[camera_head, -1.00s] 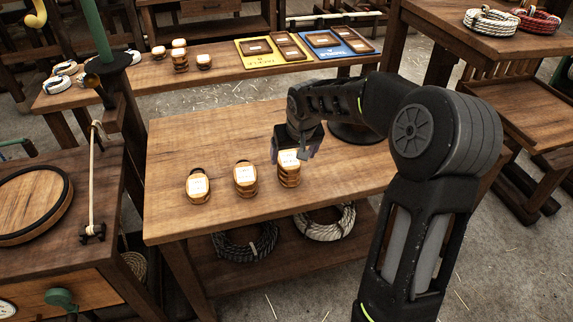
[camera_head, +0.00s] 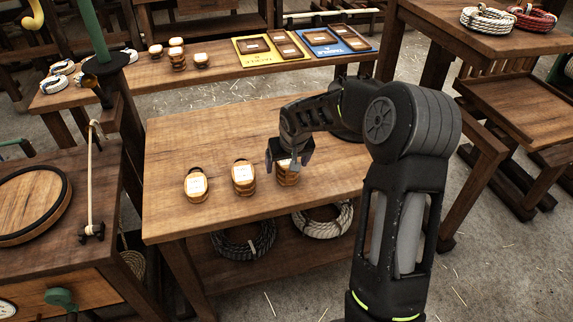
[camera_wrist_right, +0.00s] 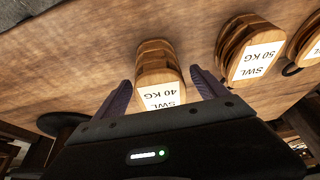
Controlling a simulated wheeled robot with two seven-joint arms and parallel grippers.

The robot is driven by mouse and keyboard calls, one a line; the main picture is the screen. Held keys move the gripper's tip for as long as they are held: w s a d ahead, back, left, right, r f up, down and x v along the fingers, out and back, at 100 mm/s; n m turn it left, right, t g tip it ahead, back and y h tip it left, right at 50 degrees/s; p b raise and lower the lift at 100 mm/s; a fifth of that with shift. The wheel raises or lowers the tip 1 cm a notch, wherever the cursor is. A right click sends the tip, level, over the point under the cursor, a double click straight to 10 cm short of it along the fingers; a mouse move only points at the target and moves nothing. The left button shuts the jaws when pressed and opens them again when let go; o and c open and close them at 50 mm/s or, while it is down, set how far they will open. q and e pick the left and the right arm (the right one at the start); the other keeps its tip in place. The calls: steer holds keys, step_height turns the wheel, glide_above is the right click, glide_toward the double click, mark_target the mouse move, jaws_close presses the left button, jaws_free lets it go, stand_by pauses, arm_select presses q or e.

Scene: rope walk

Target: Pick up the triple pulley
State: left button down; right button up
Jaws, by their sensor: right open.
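Three wooden pulley blocks stand in a row on the workbench (camera_head: 215,140). The right-hand block (camera_head: 289,179), with several stacked layers, looks like the triple pulley. It also shows in the right wrist view (camera_wrist_right: 157,62), labelled "SWL 40 KG". My right gripper (camera_head: 288,160) is open, with its fingers to either side of this block's near end and nothing clamped. The gripper hides part of the block in the head view. The middle block (camera_head: 243,178) reads "SWL 50 KG" in the wrist view (camera_wrist_right: 250,50). The left block (camera_head: 196,185) stands farther left. My left gripper is not in view.
Rope coils (camera_head: 323,219) lie on the shelf under the bench. A long bench behind carries small blocks (camera_head: 177,57), a yellow board (camera_head: 260,60) and a blue board (camera_head: 322,50). The bench's front left area is bare.

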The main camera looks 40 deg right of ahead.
steer(key=shift+x, duration=0.9)
steer(key=shift+r, duration=0.1)
jaws_close()
stand_by(0.5)
